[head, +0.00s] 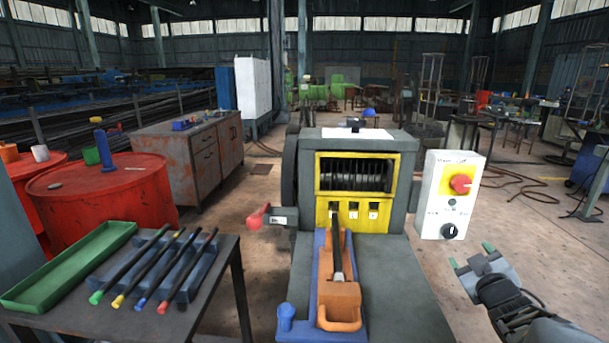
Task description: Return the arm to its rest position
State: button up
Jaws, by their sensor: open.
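My gripper (472,258) is at the lower right of the head view, on my arm that reaches in from the right bottom corner. Its jaws are apart and nothing is between them. It is below the white control box (434,205) and to the right of the grey machine (395,275), apart from both. The machine has a yellow-framed window with a dark drum (355,174) behind it. An orange carriage (338,300) with a dark bar sits in a blue guide (318,275) on the machine's front bed.
A table (205,295) at left holds a green tray (75,262) and several colour-tipped rods on a blue rack. Red drums (105,200) and a cabinet (190,155) stand behind it. A red-ended lever (260,216) sticks out left of the machine. The floor right of the control box is mostly clear.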

jog(key=a+r+m+g+h+p, duration=0.1)
jog(key=a+r+m+g+p, duration=0.2)
jog(key=a+r+p, duration=0.25)
jog(key=s+a+r+g+y+p, duration=0.2)
jog(key=s+a+g+p, duration=0.3)
jog(key=a, duration=0.4)
jog(key=s+a+r+m+g+y+p, duration=0.1)
jog(key=s+a+r+g+y+p, duration=0.1)
jog(key=s+a+p, duration=0.5)
jog(key=a+r+g+p, duration=0.1)
jog(key=a+g, duration=0.1)
jog(key=shift+s+a+r+m+g+y+p, duration=0.2)
jog(key=shift+s+r+m+g+y+p, duration=0.1)
jog(key=shift+g+y, duration=0.1)
